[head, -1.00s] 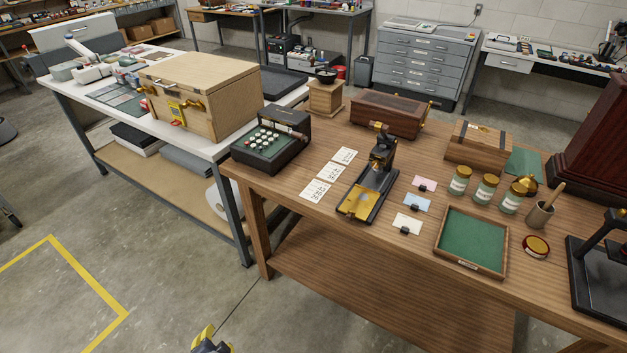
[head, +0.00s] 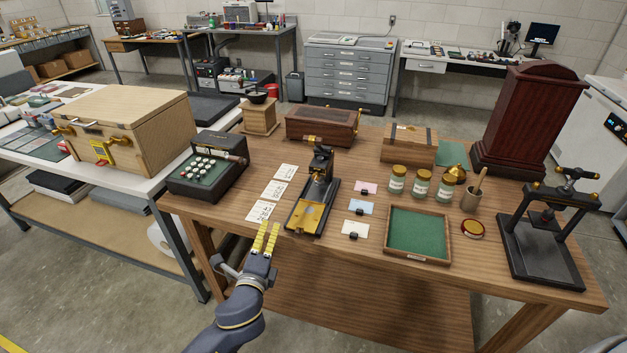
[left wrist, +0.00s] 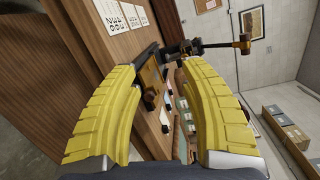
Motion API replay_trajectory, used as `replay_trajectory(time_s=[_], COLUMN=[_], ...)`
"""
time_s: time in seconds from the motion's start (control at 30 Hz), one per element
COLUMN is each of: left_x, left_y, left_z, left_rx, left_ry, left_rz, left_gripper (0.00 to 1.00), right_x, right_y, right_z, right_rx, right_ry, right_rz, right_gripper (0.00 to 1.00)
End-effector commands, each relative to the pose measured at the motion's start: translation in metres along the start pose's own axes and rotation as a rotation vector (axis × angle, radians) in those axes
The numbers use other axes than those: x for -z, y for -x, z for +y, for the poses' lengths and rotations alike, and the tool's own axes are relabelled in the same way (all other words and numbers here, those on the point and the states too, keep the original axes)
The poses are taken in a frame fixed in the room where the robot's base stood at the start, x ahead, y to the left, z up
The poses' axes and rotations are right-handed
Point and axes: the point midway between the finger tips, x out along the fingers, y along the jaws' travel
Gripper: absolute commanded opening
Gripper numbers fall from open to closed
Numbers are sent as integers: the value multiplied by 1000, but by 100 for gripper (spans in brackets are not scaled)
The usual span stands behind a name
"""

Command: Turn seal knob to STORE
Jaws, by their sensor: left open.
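A pale wooden crate (head: 135,128) with brass latches stands on the white-topped bench at the left in the head view. Its front has a yellow plate (head: 102,152) with a small red part by its lower edge. The seal knob and any STORE marking are too small to make out for certain. My left gripper (head: 267,238) is open and empty in front of the brown table's near edge, well to the right of the crate. Its two yellow fingers stand apart in the left wrist view, with the table beyond them. My right gripper is not in view.
The brown table holds a black keyed box (head: 207,167), white cards, a black press with a brass plate (head: 308,217), a green-lined tray (head: 418,234), several jars and a larger black press (head: 540,250). Grey floor is open in front of the benches.

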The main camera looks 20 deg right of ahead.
Motion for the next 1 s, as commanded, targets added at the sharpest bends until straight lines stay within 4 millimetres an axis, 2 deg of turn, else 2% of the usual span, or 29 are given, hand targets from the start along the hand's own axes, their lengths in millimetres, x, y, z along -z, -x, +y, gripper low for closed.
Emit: replay_trajectory(time_s=[0.03,0.2,0.4,0.73,1.0], left_x=[6,26,37,44,55], left_y=[-12,-38,-56,-72,-113], left_z=[-10,-28,-34,-37,-45], left_rx=[36,132,200,228,229], left_ry=[-79,-312,-498,-583,-581], left_rz=[30,117,178,203,202], left_gripper=[44,44,44,44,44], right_x=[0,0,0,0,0], right_y=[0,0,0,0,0], right_z=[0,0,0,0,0], right_rx=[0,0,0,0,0], right_ry=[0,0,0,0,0], right_rz=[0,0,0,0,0], right_gripper=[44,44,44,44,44])
